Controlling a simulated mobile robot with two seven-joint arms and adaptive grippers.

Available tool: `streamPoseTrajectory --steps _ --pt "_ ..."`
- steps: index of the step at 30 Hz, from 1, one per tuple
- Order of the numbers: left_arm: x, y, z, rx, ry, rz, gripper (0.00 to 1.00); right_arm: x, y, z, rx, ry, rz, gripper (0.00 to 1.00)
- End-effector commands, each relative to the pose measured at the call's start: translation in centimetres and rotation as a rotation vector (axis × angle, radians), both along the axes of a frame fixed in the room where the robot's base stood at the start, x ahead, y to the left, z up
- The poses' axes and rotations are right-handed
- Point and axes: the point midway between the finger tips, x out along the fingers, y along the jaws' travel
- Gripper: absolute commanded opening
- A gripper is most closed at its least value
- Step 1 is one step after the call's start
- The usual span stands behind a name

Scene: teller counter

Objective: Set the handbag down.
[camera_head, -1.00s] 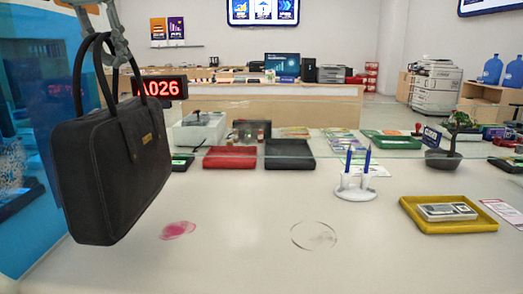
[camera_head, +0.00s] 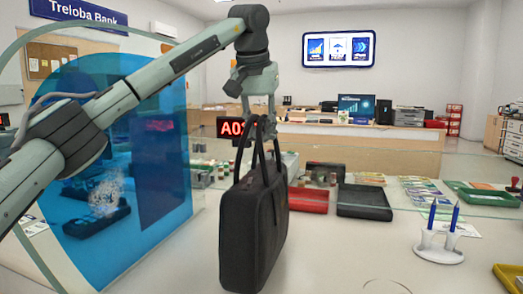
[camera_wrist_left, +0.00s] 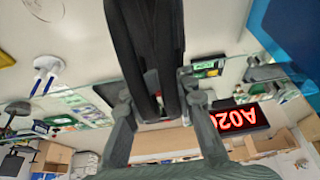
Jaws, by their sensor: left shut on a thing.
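The black handbag (camera_head: 245,232) hangs upright from its two looped handles in the middle of the head view, over the near counter (camera_head: 335,255). My left gripper (camera_head: 260,112) is above it, shut on the handles. The bag's lower edge is near the bottom of the picture, and I cannot tell whether it touches the counter. In the left wrist view the dark handbag (camera_wrist_left: 148,45) fills the top middle, with its straps running between the two fingers of my left gripper (camera_wrist_left: 163,108). My right gripper is not in view.
A clear glass screen and a blue panel (camera_head: 150,190) stand left of the bag. A red tray (camera_head: 308,200) and a black tray (camera_head: 363,203) lie behind it. A white pen holder (camera_head: 438,253) and a yellow tray (camera_head: 510,278) are to the right. The counter between is bare.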

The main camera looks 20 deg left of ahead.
Motion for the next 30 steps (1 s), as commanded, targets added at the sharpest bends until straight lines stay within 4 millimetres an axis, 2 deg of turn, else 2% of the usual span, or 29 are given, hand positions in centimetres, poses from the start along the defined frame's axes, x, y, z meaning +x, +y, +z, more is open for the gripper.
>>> streamPoseTrajectory --steps 5,9,13,20,21,27,30 --pt "0.0 0.1 -1.8 -0.001 -0.003 0.001 0.0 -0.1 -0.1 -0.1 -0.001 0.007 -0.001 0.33" --pt "0.0 0.0 -3.4 -0.001 -0.004 -0.001 0.0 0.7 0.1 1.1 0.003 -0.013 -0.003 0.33" --pt "0.0 0.0 -3.6 -0.002 -0.005 0.0 0.0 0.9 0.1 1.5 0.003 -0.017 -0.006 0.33" --pt "0.0 0.0 -3.8 -0.002 -0.005 0.0 0.0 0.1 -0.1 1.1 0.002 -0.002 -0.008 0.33" --pt "-0.1 0.1 -4.1 0.0 0.0 0.001 0.22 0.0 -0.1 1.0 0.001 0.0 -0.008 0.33" --pt "0.0 0.1 -4.1 0.0 0.0 0.0 0.46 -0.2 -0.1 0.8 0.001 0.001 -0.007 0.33" --pt "-0.1 0.1 -4.1 0.0 0.0 0.0 0.46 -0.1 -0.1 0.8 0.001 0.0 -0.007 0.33"
